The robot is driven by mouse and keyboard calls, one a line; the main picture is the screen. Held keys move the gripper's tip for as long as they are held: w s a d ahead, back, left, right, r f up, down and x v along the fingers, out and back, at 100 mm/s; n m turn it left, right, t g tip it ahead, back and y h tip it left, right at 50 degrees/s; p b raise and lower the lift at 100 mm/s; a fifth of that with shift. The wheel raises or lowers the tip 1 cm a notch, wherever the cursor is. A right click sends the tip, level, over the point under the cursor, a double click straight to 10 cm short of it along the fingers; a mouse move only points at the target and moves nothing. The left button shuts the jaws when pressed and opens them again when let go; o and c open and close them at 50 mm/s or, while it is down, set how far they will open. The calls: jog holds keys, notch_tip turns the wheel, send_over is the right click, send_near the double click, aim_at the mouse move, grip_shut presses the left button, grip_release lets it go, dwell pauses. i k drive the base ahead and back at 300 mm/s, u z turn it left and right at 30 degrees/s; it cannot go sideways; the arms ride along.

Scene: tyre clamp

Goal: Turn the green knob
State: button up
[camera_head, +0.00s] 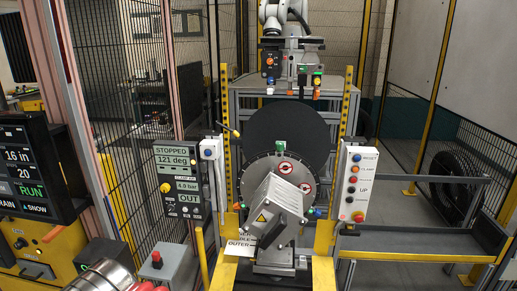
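I see more than one green part and cannot tell for certain which is the green knob. A green block (281,146) sits at the top rim of the round clamp plate (255,170). I cannot make out my gripper in this view.
The finned grey block (272,209) hides part of the plate. A button box (355,184) stands right, a display reading STOPPED (178,181) left. Yellow posts flank a dark tyre (290,130). A white arm (287,14) shows at the top; whose it is I cannot tell.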

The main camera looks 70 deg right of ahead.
aim_at(279, 145)
jog(key=u, duration=1.45)
jog(key=k, duration=1)
jog(key=z, duration=1.3)
jog(key=i, duration=0.45)
